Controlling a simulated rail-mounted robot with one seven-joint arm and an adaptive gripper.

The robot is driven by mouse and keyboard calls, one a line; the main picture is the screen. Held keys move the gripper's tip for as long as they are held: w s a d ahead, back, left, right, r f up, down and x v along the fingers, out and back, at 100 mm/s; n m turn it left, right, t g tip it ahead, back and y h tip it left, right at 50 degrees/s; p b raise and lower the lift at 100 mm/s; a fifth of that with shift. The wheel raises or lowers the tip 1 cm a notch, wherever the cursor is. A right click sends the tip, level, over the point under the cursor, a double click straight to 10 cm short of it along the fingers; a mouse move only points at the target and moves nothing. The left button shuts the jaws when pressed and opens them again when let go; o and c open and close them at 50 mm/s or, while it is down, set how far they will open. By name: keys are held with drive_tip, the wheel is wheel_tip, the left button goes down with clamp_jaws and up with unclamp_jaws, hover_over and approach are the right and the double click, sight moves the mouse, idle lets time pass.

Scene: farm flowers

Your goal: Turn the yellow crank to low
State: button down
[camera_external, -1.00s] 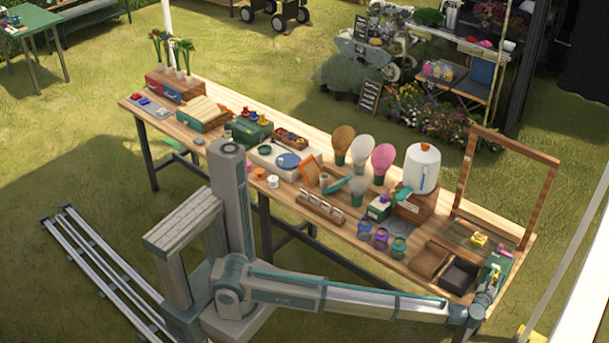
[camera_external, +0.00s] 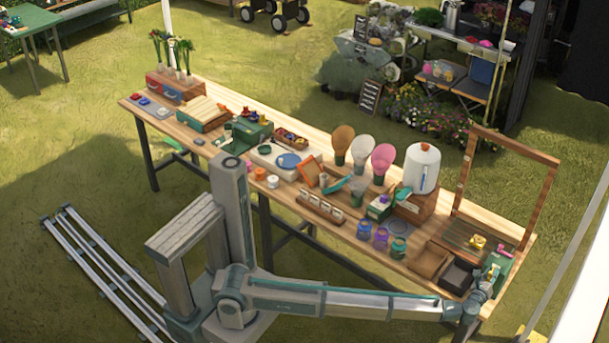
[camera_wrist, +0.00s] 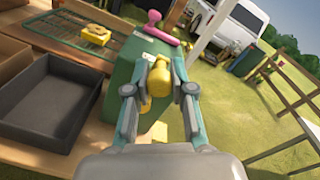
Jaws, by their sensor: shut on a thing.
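A green box (camera_external: 497,263) stands at the right end of the long table; in the wrist view its green side (camera_wrist: 118,88) fills the middle. The yellow crank (camera_wrist: 160,83) projects from that side, its rounded handle between my fingers. My gripper (camera_wrist: 161,76) is shut on the crank, a finger on each side. In the external view my gripper (camera_external: 484,285) is at the near side of the green box, and the crank is hidden there. I cannot read any low mark or the crank's setting.
A yellow object (camera_wrist: 96,35) lies on a green grid. Dark (camera_wrist: 48,100) and brown trays stand left of the box. A wooden frame (camera_external: 541,205) rises behind. Open grass lies right of the table.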

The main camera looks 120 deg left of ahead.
drive_tip(key=c, duration=1)
unclamp_jaws()
drive_tip(key=shift+s, duration=0.1)
drive_tip(key=shift+o, duration=0.2)
drive_tip(key=s+d, duration=0.1)
drive_tip(key=d, duration=1.1)
drive_tip(key=shift+r, duration=0.1)
